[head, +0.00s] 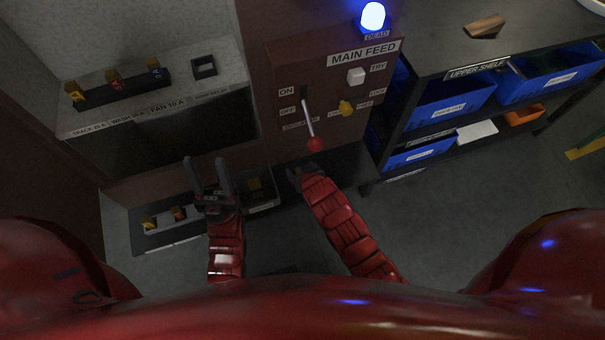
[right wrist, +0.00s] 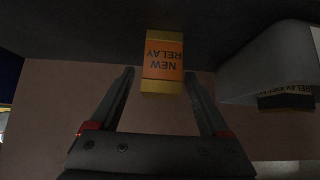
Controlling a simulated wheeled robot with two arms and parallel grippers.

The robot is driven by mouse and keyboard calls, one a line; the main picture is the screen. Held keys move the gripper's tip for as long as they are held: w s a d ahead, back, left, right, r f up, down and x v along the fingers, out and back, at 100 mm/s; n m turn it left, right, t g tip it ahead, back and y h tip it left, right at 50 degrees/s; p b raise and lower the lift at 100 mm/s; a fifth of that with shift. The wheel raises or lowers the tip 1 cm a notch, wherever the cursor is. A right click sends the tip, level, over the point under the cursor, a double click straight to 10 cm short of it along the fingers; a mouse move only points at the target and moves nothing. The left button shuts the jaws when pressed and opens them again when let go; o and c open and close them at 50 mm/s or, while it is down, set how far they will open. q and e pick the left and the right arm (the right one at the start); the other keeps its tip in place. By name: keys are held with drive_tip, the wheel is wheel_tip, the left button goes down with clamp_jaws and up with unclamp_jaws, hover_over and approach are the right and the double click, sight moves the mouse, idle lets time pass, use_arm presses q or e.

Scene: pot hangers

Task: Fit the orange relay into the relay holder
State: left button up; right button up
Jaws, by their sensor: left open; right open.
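The orange relay (right wrist: 163,68), marked NEW RELAY, shows upside down in the right wrist view, between the tips of my right gripper (right wrist: 160,76). The gripper is open, with a gap on each side of the relay. In the head view my right gripper (head: 303,174) is low in front of the brown panel, its fingers hardly visible, and I cannot make out the relay there. A square black socket (head: 204,67), likely the relay holder, sits on the grey ledge at upper left and looks empty. My left gripper (head: 208,178) is open and empty, pointing up below that ledge.
A row of fuses (head: 116,83) stands left of the socket. A lever with a red knob (head: 316,144) sticks out of the main feed panel (head: 288,62). Lower fuses (head: 162,218) stand left of my left arm. Shelves with blue bins (head: 448,103) are at right.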

drive_tip(key=shift+w+a+f, duration=0.1)
drive_tip(key=shift+w+f, duration=0.3)
drive_tip(key=shift+f, duration=0.05)
clamp_jaws()
drive_tip(key=shift+r, duration=0.15)
